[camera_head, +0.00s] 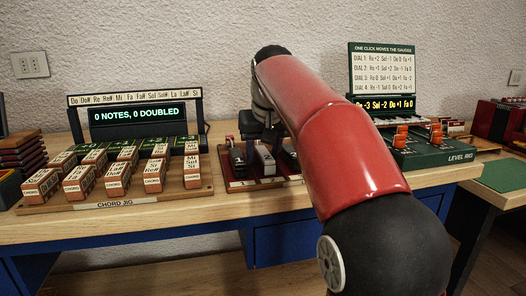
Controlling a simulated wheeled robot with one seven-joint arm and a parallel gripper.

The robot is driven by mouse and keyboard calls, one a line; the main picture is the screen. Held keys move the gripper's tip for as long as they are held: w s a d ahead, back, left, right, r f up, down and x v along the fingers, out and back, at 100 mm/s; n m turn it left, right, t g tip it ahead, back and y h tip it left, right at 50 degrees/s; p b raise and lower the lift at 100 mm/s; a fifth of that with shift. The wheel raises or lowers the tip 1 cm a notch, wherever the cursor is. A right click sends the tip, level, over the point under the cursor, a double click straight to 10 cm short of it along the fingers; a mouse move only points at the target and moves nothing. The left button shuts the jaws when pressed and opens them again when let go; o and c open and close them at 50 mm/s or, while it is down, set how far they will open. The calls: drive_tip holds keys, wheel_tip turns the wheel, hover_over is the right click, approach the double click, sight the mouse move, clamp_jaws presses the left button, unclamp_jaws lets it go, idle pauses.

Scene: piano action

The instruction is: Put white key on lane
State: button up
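A dark red board (247,185) lies on the bench in the middle, with black and white pieces on it. A white key-like piece (265,156) stands near its middle, with a dark piece (236,158) to its left. My red arm covers the right part of the board. My gripper (258,134) points down over the back of the board, close to the pieces. Its fingers are small, dark and partly hidden by the arm, so I cannot tell whether they hold anything. I cannot make out clearly which part is the lane.
The chord jig (198,193) with several orange-and-white blocks stands at left, a display reading "0 NOTES, 0 DOUBLED" (137,115) behind it. The green level rig (431,153) with orange knobs and an upright sign (382,70) is at right. The wooden bench (190,222) has a narrow clear front strip.

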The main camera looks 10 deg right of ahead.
drive_tip(key=shift+s+r, duration=0.1)
drive_tip(key=shift+r, duration=0.45)
drive_tip(key=p+v, duration=0.3)
drive_tip(key=v, duration=0.8)
drive_tip(key=shift+p, duration=0.3)
drive_tip(key=shift+r, duration=0.1)
drive_tip(key=s+f+t, duration=0.1)
drive_tip(key=s+f, duration=2.3)
drive_tip(key=f, duration=0.3)
drive_tip(key=shift+s+f, duration=0.2)
drive_tip(key=shift+f, duration=0.1)
